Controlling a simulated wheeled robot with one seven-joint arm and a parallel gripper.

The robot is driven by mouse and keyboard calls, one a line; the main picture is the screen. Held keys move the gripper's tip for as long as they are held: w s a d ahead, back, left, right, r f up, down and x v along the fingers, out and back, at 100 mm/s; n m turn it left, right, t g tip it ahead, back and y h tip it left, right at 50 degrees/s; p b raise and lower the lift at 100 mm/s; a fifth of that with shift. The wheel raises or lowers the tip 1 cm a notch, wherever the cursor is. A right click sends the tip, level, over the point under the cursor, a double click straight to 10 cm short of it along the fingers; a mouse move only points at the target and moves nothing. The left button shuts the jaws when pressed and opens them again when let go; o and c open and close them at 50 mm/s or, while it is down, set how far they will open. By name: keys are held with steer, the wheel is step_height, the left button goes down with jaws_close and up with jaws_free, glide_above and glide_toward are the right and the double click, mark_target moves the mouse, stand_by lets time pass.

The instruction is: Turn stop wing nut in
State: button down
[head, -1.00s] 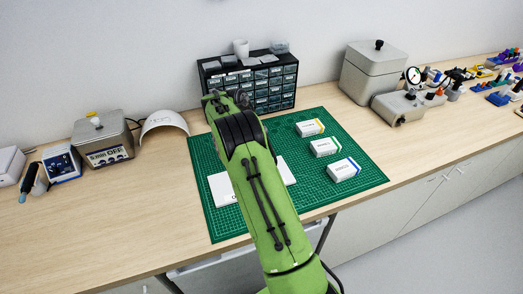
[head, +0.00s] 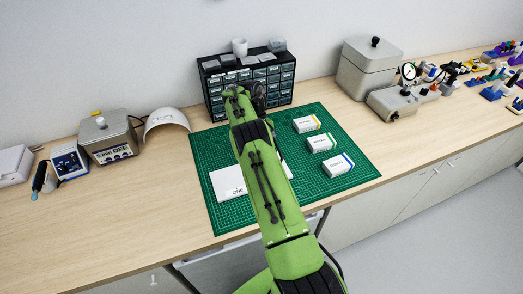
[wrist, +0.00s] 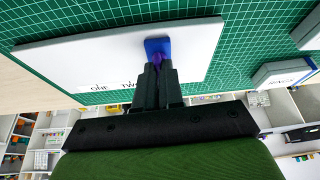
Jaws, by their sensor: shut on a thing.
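My gripper (wrist: 158,72) is shut on a small purple piece (wrist: 157,60) in the wrist view. The purple piece meets a blue block (wrist: 158,45) just beyond the fingertips. The blue block is at the edge of a white board (wrist: 90,62) marked ONE and TWO. I cannot tell whether the purple piece is the stop wing nut, as the fingers cover most of it. In the head view my arm hides the gripper, the blue block and part of the white board (head: 228,182).
A green cutting mat (head: 225,215) lies under the board. Three white boxes (head: 338,166) stand to its right. A black drawer cabinet (head: 217,100) stands behind. A heater-like box (head: 110,140) is at left; a gauge device (head: 403,100) and several coloured tools are at right.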

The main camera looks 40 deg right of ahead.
steer(key=shift+m, duration=0.5)
steer(key=c, duration=1.2)
jaws_free()
steer(key=shift+c, duration=0.2)
step_height(320, 180, up, 10)
steer(key=p, duration=0.1)
steer(key=shift+p, duration=0.35)
